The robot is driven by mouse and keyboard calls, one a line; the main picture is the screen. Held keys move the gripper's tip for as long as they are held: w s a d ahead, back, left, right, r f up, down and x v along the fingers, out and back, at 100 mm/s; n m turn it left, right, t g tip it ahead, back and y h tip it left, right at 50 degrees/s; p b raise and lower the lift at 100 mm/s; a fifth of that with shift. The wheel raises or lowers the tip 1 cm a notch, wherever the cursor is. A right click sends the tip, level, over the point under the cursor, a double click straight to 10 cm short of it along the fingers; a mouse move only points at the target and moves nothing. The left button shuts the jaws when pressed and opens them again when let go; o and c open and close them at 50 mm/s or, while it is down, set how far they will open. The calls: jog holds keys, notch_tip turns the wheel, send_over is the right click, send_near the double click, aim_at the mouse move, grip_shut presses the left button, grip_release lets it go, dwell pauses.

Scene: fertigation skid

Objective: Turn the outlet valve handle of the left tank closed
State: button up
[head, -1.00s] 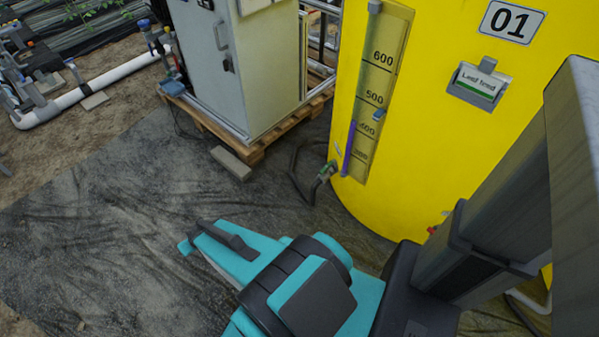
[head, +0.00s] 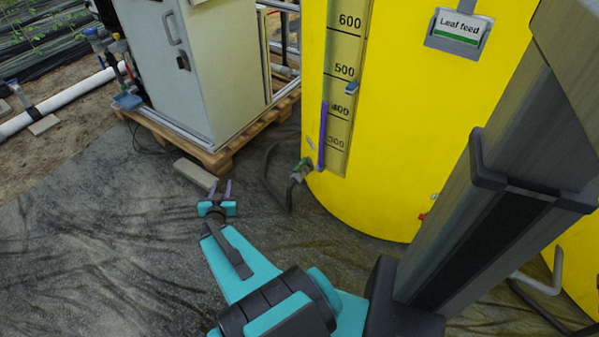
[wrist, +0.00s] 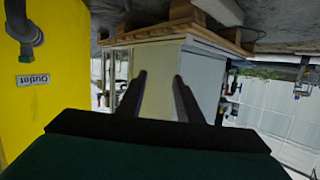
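The yellow tank (head: 400,130) with a "Leaf feed" plate stands right of centre in the head view. Its outlet (head: 301,170), with a small green part and a grey fitting, sits low on the left side by a dark hose. The handle's position is too small to tell. In the wrist view, which is upside down, the tank (wrist: 55,90) is at left with a grey outlet fitting (wrist: 22,28) and an "Outlet" label (wrist: 33,80). My gripper (head: 221,185) is open and empty, left of the outlet and apart from it. Its two fingers (wrist: 160,88) are spread in the wrist view.
A grey cabinet (head: 190,80) stands on a wooden pallet (head: 225,158) behind my gripper, with a grey block (head: 195,174) beside it. A dark hose (head: 272,185) lies between pallet and tank. Another yellow tank (head: 583,262) shows at right. The ground sheet (head: 100,240) at left is clear.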

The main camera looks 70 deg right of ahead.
jog(key=s+d+f+m+g+h+b, duration=0.1)
jog(key=s+d+m+g+h+b, duration=0.3)
jog(key=s+d, duration=0.45)
jog(key=m+g+b, duration=0.3)
jog(key=g, duration=0.4)
send_near(300, 164)
jog(key=a, duration=0.3)
jog(key=shift+w+a, duration=0.2)
jog(key=shift+w, duration=0.2)
jog(key=shift+d, duration=0.15)
jog(key=b+x, duration=0.2)
jog(key=x, duration=0.4)
jog(key=b+x, duration=0.3)
jog(key=x, duration=0.3)
jog(key=shift+d+f, duration=0.1)
jog(key=shift+f, duration=0.1)
jog(key=shift+s+d+r+b, duration=0.2)
jog(key=shift+d+b, duration=0.2)
jog(key=shift+d, duration=0.25)
